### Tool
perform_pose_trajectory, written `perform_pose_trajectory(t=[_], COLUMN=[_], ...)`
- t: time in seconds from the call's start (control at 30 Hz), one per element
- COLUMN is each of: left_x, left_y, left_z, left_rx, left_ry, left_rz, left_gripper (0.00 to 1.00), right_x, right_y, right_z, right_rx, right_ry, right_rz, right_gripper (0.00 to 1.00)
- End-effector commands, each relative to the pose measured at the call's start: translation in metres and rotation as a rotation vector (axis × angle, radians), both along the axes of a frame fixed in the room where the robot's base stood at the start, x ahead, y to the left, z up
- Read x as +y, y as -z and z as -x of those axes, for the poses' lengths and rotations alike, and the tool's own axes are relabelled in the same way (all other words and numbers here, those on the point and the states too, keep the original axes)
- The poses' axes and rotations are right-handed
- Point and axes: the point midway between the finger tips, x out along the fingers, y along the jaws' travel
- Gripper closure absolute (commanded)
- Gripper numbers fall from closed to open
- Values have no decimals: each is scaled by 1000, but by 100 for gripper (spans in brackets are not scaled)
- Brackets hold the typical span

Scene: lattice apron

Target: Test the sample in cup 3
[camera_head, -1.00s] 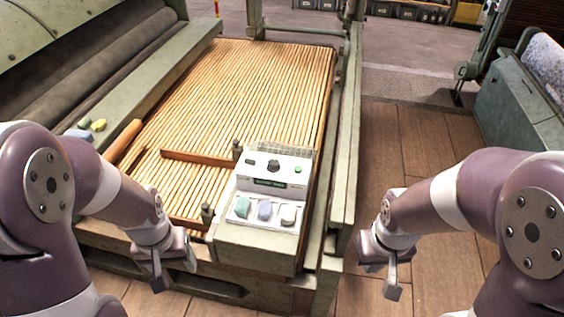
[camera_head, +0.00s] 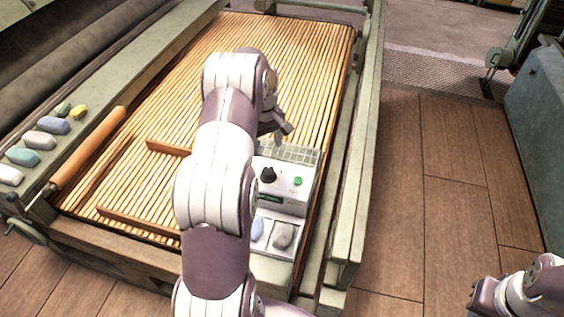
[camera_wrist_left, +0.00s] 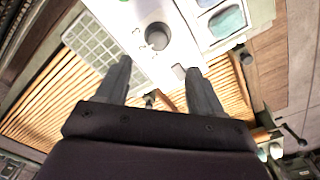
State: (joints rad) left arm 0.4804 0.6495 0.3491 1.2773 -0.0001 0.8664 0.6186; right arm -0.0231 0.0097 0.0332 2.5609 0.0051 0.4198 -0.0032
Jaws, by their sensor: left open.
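A pale tester box (camera_head: 286,195) stands at the front right of the slatted bed, with a black knob (camera_head: 268,174) and a green button (camera_head: 299,181) on its panel. Its front tray shows a blue lump (camera_head: 257,229) and a grey lump (camera_head: 284,235). My left arm hides the teal lump in the head view; it shows in the left wrist view (camera_wrist_left: 226,21). I cannot read cup numbers. My left gripper (camera_head: 281,133) is open and empty above the box's back edge; the wrist view shows the knob (camera_wrist_left: 157,36) beyond its fingertips. My right gripper (camera_head: 476,302) is low right, its jaws unclear.
A wire grid (camera_head: 290,151) stands at the box's back. Brown strips (camera_head: 166,148) lie on the slatted bed (camera_head: 290,60). Several coloured lumps (camera_head: 39,139) sit on the left ledge beside a wooden roller (camera_head: 92,147). Wooden floor (camera_head: 400,200) lies clear to the right.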

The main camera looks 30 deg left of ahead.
Motion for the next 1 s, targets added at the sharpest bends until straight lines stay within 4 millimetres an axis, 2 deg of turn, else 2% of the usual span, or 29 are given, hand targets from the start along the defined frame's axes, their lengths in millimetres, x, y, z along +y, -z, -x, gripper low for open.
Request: perform_pose_trajectory(t=[0.2, 0.4, 0.53, 0.8, 0.83, 0.9, 1.0], left_x=[-1, -1, 0, 0, 0, 0, 0], left_y=[55, 96, 108, 111, 111, 110, 110], left_z=[1, 0, -1, -1, -1, -1, -1], left_rx=[4, 3, 0, -1, -1, -1, -1], left_ry=[3, 4, 5, 5, 5, 5, 5], left_rz=[2, 1, 0, 0, 0, 0, 0], left_gripper=[33, 33, 33, 33, 39, 62, 89], right_x=[0, 0, 0, 0, 0, 0, 0], right_y=[-8, -13, -14, -13, -13, -13, -13], right_z=[0, 0, 0, 0, 0, 0, 0], right_rx=[0, 0, 0, 0, 0, 0, 0], right_ry=[0, 0, 0, 0, 0, 0, 0], right_rz=[0, 0, 0, 0, 0, 0, 0], right_gripper=[100, 100, 100, 100, 100, 100, 100])
